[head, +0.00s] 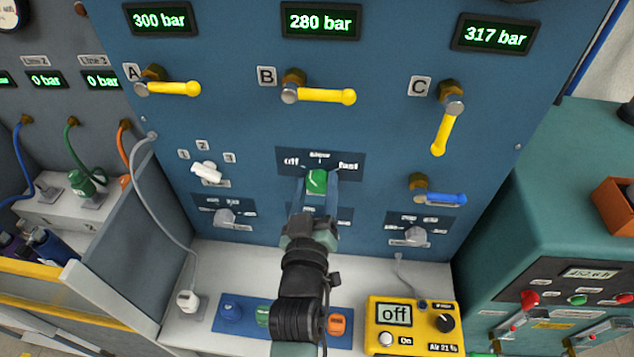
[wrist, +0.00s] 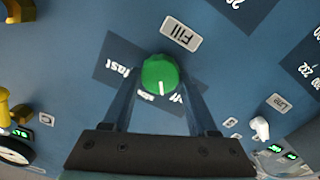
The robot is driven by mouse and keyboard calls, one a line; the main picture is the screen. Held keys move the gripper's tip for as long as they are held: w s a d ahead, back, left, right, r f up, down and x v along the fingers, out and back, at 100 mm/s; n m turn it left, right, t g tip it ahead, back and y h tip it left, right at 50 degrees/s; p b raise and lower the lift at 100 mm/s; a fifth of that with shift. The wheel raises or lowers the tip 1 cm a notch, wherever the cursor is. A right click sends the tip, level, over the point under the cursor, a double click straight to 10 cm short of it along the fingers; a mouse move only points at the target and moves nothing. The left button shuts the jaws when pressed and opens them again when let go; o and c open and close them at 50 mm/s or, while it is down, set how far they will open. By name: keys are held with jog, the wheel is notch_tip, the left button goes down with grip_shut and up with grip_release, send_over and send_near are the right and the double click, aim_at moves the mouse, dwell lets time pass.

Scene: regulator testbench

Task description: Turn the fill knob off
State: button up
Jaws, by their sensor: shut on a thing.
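The fill knob (head: 317,181) is a round green knob with a white mark, on the blue panel below the labels "off", "slow" and "fast". It also shows in the wrist view (wrist: 159,74), next to a tag reading "Fill". The fingers cover part of the scale in the wrist view.
Yellow valve handles A (head: 174,88), B (head: 326,96) and C (head: 440,132) are above the knob. A blue lever (head: 445,198) is to the right and a white selector (head: 207,172) to the left. A yellow device (head: 411,326) reading "off" stands on the shelf below.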

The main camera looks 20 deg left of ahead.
jog(key=n+p, duration=0.1)
jog(key=n, duration=0.3)
jog(key=shift+a+n, duration=0.1)
jog(key=shift+n, duration=0.2)
jog(key=shift+f, duration=0.1)
dwell(0.4)
jog(key=o, duration=1.4)
jog(key=shift+b+v, duration=1.3)
jog(key=shift+v, duration=5.25)
